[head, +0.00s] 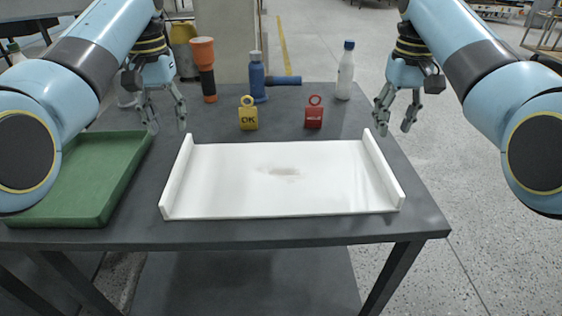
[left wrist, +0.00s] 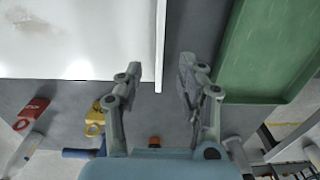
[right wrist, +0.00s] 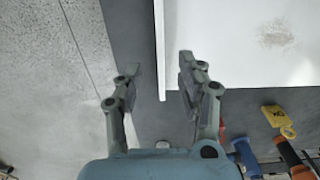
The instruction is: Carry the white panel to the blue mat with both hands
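The white panel (head: 275,200) lies flat on the dark grey table, with a raised wall along its left and right ends and a brownish smudge near its middle. My left gripper (head: 168,125) is open and empty above the table behind the panel's left end. In the left wrist view the left wall (left wrist: 160,45) lines up with the gap between its fingers. My right gripper (head: 394,125) is open and empty behind the panel's right end. In the right wrist view the right wall (right wrist: 159,50) lines up with its finger gap. I see no blue mat.
A green tray (head: 115,178) sits close left of the panel. Behind the panel stand a yellow tag (head: 248,118), a red tag (head: 314,117), a blue bottle (head: 257,82), a white bottle (head: 345,75) and an orange-black flashlight (head: 205,70). Open floor (head: 480,120) lies right of the table.

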